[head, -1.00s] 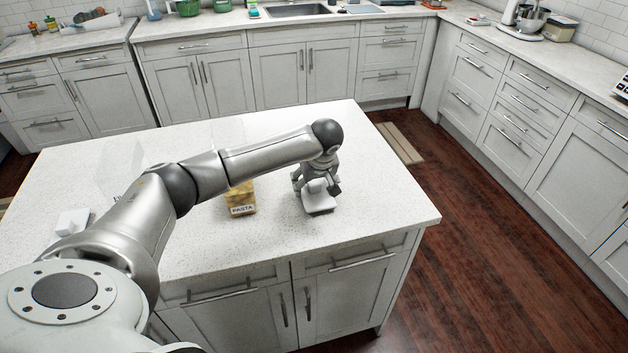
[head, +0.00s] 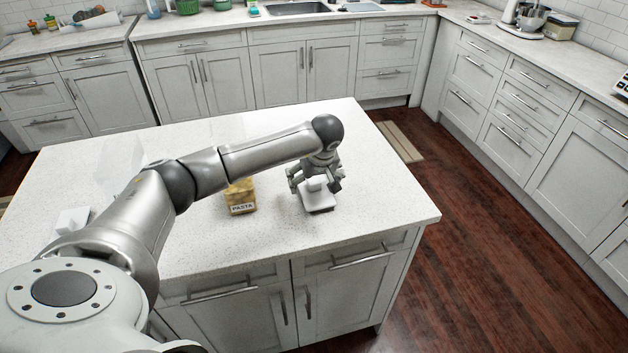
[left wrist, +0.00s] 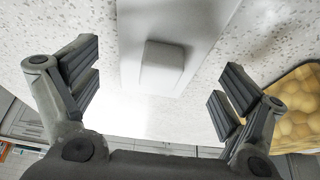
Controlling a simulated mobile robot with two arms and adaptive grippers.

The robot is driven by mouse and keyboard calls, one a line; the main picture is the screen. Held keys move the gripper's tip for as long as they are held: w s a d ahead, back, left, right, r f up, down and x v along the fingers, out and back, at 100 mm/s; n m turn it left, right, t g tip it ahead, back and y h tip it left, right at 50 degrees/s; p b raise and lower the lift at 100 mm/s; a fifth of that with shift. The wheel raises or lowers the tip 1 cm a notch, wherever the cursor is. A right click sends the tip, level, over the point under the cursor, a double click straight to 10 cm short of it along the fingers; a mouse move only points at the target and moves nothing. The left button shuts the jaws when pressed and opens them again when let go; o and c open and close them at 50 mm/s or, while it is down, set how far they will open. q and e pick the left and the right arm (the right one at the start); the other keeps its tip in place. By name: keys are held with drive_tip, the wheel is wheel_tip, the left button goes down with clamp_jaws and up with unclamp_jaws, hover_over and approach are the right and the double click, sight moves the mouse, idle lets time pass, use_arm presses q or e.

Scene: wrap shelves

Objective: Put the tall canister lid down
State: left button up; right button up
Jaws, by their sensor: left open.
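The white canister lid (head: 320,206) lies on the white speckled island top, near its front right part. Its raised knob (left wrist: 163,68) shows in the left wrist view between my open fingers, touching neither of them. My left gripper (head: 316,187) is open just above the lid, with one finger on each side of the knob. It also shows in the left wrist view (left wrist: 155,88). My right gripper is not in view.
A pasta container (head: 241,197) stands on the island left of the lid. Another white lid-like piece (head: 72,221) lies at the far left, and clear, hard-to-see containers stand behind my arm. The island top (head: 390,190) right of the lid is clear.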

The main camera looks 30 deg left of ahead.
use_arm(q)
drive_tip(key=b+v, duration=0.2)
drive_tip(key=v, duration=0.9)
drive_tip(key=shift+r, duration=0.25)
drive_tip(key=shift+s+d, duration=0.1)
